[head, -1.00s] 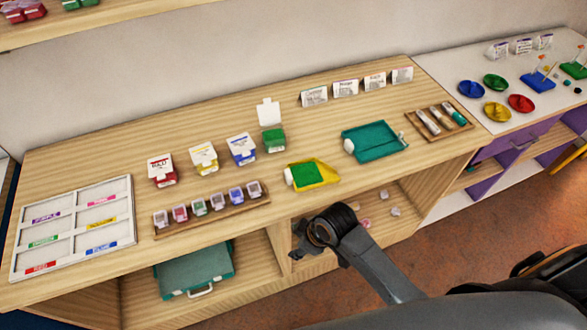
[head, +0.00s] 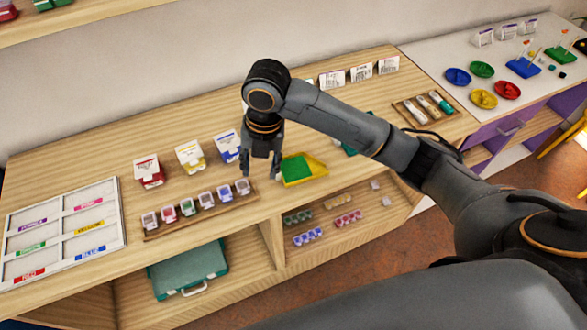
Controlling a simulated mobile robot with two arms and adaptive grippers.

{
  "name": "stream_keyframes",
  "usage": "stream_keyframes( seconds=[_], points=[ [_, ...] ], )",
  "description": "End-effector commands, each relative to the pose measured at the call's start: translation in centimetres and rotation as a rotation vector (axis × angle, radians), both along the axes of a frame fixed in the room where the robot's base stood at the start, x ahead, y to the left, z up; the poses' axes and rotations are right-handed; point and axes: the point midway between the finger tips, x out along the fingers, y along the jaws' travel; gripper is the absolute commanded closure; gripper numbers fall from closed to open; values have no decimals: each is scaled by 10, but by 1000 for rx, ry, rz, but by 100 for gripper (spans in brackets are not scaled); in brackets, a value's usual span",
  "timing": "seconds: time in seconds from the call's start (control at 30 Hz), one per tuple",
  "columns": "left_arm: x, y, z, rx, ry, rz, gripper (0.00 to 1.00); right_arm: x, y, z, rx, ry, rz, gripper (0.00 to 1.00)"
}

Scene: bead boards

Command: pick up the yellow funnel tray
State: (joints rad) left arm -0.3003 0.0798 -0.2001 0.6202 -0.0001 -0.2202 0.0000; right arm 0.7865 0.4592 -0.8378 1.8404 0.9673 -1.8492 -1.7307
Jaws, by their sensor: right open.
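The yellow funnel tray (head: 317,169) lies on the wooden counter near its front edge, with a green patch inside it. Its left end is close to my right gripper. My right gripper (head: 260,172) points down over the counter, just left of the tray. Its two fingers are spread, with nothing seen between them. From this angle I cannot tell how high the fingertips are above the counter. My left gripper is not in view.
A rack of small jars (head: 206,198) stands just left of the gripper. Red (head: 148,172), yellow (head: 190,157) and blue (head: 227,147) boxes stand behind it. My right arm covers most of the teal tray (head: 350,147). A sorting tray (head: 75,212) lies at left.

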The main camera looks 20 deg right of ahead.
Motion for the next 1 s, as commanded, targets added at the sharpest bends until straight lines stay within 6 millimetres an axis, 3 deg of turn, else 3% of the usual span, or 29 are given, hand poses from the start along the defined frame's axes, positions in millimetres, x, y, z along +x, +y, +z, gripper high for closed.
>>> stream_keyframes(
  seconds=[0.03, 0.2, 0.37, 0.47, 0.8, 1.0],
  points=[
    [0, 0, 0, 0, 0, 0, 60, 13, -12, 15, -42, -7, 82, 56],
    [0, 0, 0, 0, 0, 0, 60, 32, -36, 47, -117, 10, 299, 56],
    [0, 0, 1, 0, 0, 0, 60, 37, -46, 58, -137, 23, 378, 56],
    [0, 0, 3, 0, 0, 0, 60, 37, -47, 48, -138, 28, 387, 56],
    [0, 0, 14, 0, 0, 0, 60, 37, -46, -14, -137, 26, 384, 56],
    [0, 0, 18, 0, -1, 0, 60, 38, -47, -27, -138, 22, 384, 56]
  ],
)
